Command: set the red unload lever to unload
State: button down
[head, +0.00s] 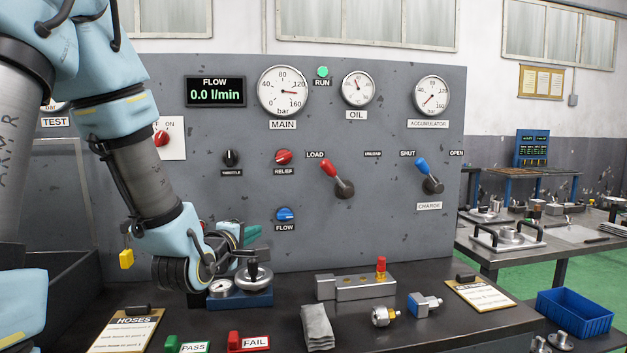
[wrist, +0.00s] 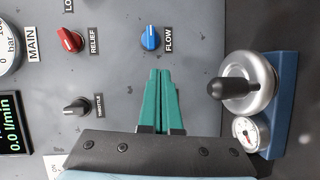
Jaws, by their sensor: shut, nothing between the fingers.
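The red unload lever (head: 329,170) is on the grey panel in the head view, right of centre. Its red grip tilts up and left toward the LOAD label (head: 315,155); the UNLOAD label (head: 373,154) is to its right. The lever is not in the wrist view. My gripper (head: 250,234) is low in front of the panel, left of and below the lever and well apart from it. Its green fingers (wrist: 160,72) are together and empty in the wrist view, pointing near the blue FLOW knob (wrist: 150,38).
A blue-handled charge lever (head: 422,167) stands right of the red one. A red RELIEF knob (head: 283,157) is to its left. A handwheel unit on a blue base (head: 254,297) sits on the bench just below my gripper. A metal block with a red cap (head: 362,289) lies further right.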

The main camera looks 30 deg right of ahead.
aim_at(335, 177)
jog(key=s+d+r+n+t+h, duration=0.1)
jog(key=s+d+r+n+h, duration=0.3)
jog(key=d+r, duration=0.1)
jog(key=shift+r+t+h+b, duration=0.3)
jog(key=shift+r+h, duration=0.1)
jog(key=shift+r, duration=0.45)
jog(key=p+x, duration=0.1)
jog(key=x, duration=0.3)
jog(key=s+d+p+x, duration=0.1)
jog(key=p+x, duration=0.1)
jog(key=x, duration=0.2)
jog(key=s+r+p+x, duration=0.1)
jog(key=p+x, duration=0.1)
jog(key=x, duration=0.2)
jog(key=shift+w+d+r, duration=0.15)
jog(key=shift+d, duration=0.45)
jog(key=shift+r, duration=0.1)
